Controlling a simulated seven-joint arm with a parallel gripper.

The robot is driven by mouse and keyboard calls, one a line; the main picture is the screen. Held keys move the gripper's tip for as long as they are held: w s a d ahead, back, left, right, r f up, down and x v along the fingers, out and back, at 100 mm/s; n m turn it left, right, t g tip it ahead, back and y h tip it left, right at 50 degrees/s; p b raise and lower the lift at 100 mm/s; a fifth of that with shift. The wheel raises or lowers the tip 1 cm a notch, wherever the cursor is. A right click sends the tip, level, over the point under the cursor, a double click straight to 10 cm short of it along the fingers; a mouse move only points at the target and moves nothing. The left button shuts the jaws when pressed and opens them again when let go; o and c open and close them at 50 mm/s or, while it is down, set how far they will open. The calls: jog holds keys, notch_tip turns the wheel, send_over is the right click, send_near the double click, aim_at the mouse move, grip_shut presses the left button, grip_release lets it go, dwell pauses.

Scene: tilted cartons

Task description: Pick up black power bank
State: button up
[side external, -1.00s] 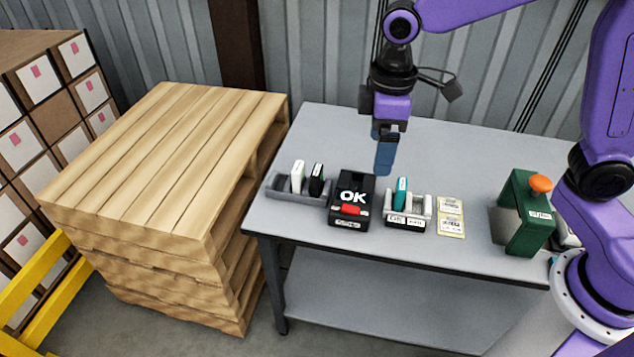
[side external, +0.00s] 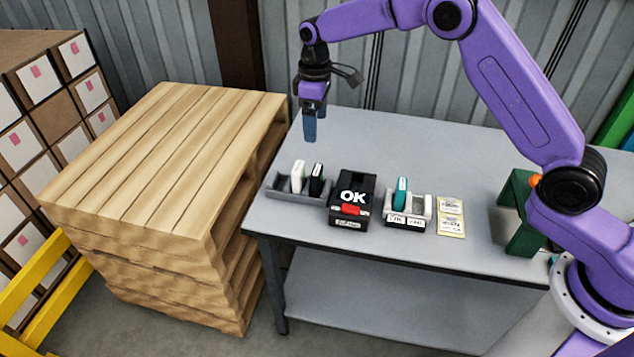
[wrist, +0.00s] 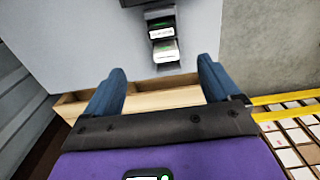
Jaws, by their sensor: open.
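The black power bank (side external: 317,181) stands upright in a grey tray (side external: 284,192) near the table's left edge. A white power bank (side external: 297,177) stands just left of it in the same tray. My gripper (side external: 309,138) is open and empty, above and behind the tray in the side view, apart from both. In the wrist view my blue fingers (wrist: 160,75) are spread wide, with nothing between them. The black power bank (wrist: 161,33) and the white one (wrist: 165,54) show ahead of the fingertips, small and partly unclear.
A black OK box (side external: 352,193) with a red part stands right of the tray. Further right are a holder (side external: 419,205) with a teal item (side external: 401,192), yellow label cards (side external: 450,216) and a green stand (side external: 516,222). A wooden pallet stack (side external: 165,150) stands left of the table.

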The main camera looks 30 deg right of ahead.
aim_at(317, 170)
notch_tip(317, 170, down, 11)
jog(key=shift+s+f, duration=0.25)
jog(key=shift+f, duration=1.1)
jog(key=shift+s+f, duration=0.1)
jog(key=shift+f, duration=1.1)
jog(key=c, duration=1)
